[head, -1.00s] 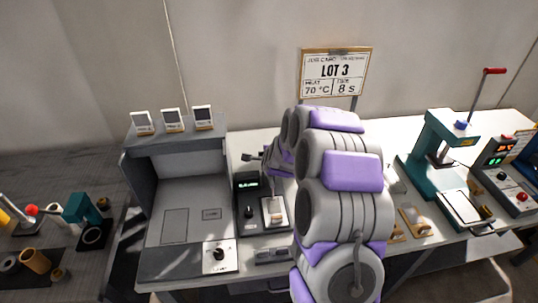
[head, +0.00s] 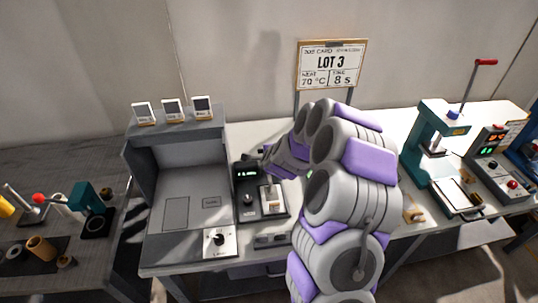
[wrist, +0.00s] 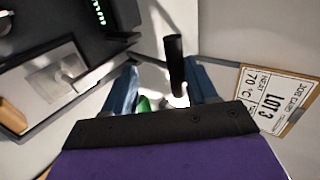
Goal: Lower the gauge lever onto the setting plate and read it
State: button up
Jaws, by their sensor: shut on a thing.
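The dark gauge (head: 247,200) stands on the bench beside the grey booth, with a lit green display (head: 247,172). Its pale setting plate (head: 271,201) is at the front right, and a plate also shows at the left of the wrist view (wrist: 50,78). My gripper (wrist: 162,75) is shut on the black lever handle (wrist: 175,60), which stands between its two blue-grey fingers. In the head view my arm hides most of the gripper. A small green thing (wrist: 143,104) shows between the fingers. The display digits are too small to read.
The grey booth (head: 185,200) with three small framed cards on top is close on the gauge's left. A LOT 3 card (head: 331,66) stands behind. A teal press (head: 437,145) and control box (head: 492,165) are at the right.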

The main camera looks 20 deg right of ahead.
jog(key=shift+s+a+f+g, duration=0.2)
jog(key=shift+s+f, duration=0.1)
jog(key=shift+f, duration=0.3)
jog(key=shift+s+a+f+g, duration=0.2)
jog(key=shift+s+f, duration=0.05)
jog(key=shift+f, duration=0.35)
jog(key=o, duration=1.1)
jog(key=shift+o, duration=0.8)
jog(key=shift+w+d+f, duration=0.1)
jog(key=shift+w+d, duration=0.05)
jog(key=shift+w, duration=0.15)
jog(key=shift+o, duration=0.5)
jog(key=shift+w+d, duration=0.1)
jog(key=shift+w+r, duration=0.15)
jog(key=shift+r, duration=0.35)
jog(key=shift+w+d+r, duration=0.2)
jog(key=shift+d+r, duration=0.05)
jog(key=shift+r, duration=0.05)
jog(key=b+v, duration=0.3)
jog(key=v, duration=1.4)
jog(key=shift+s+f, duration=0.3)
